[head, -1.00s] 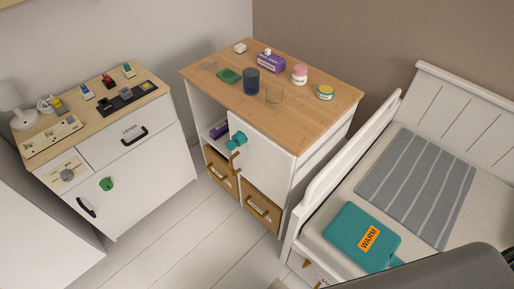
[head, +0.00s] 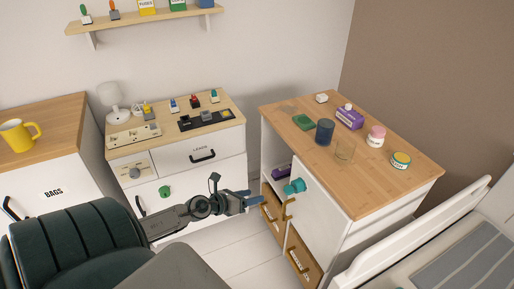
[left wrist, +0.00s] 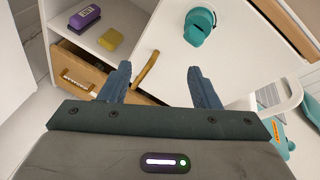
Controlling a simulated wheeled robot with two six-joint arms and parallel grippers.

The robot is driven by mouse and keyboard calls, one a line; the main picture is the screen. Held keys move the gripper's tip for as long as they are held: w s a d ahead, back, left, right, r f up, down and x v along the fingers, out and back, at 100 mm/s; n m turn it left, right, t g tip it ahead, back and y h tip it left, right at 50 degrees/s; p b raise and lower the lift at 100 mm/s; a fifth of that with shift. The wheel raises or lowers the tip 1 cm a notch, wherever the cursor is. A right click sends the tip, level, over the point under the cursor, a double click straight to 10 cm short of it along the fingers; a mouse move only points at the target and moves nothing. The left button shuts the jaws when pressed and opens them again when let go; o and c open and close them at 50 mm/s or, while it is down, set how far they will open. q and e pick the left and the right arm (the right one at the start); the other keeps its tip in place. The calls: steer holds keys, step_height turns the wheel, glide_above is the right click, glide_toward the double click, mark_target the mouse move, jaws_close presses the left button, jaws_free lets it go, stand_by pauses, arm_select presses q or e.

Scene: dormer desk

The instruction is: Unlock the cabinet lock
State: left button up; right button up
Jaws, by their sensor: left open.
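A teal lock (head: 295,186) sits on the white cabinet door (head: 318,205) under the wooden top. A brass handle (left wrist: 145,69) is on the same door beside the lock. My left gripper (head: 256,197) is open and empty, left of the door and lock in the head view. In the left wrist view its fingers (left wrist: 160,82) point toward the door, with the handle showing between them and the lock beyond. My right gripper is out of view.
An open shelf left of the door holds a purple box (left wrist: 84,18) and a yellow block (left wrist: 110,39). Wooden drawers (head: 305,264) are below. Cups and jars stand on the wooden top (head: 285,106). A green knob (head: 165,191) is on the left cabinet. A bed (head: 455,255) stands at right.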

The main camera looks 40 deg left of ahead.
mark_target(287, 190)
arm_select(q)
steer(key=d+r+m+g+h, duration=0.1)
steer(key=d+r+m+h, duration=0.15)
steer(key=r+m, duration=0.35)
steer(key=shift+m+y, duration=0.3)
steer(key=shift+y, duration=0.25)
steer(key=x, duration=0.6)
steer(key=f+x, duration=0.1)
steer(key=x, duration=0.3)
steer(key=shift+s+d+b, duration=0.15)
steer(key=shift+s+b, duration=0.05)
steer(key=shift+b, duration=0.1)
steer(key=shift+w+d+f, duration=0.25)
steer(key=shift+w+f, duration=0.05)
steer(key=shift+w, duration=0.25)
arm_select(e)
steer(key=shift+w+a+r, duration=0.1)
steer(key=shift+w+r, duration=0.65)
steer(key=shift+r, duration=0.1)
arm_select(q)
steer(key=shift+c, duration=0.3)
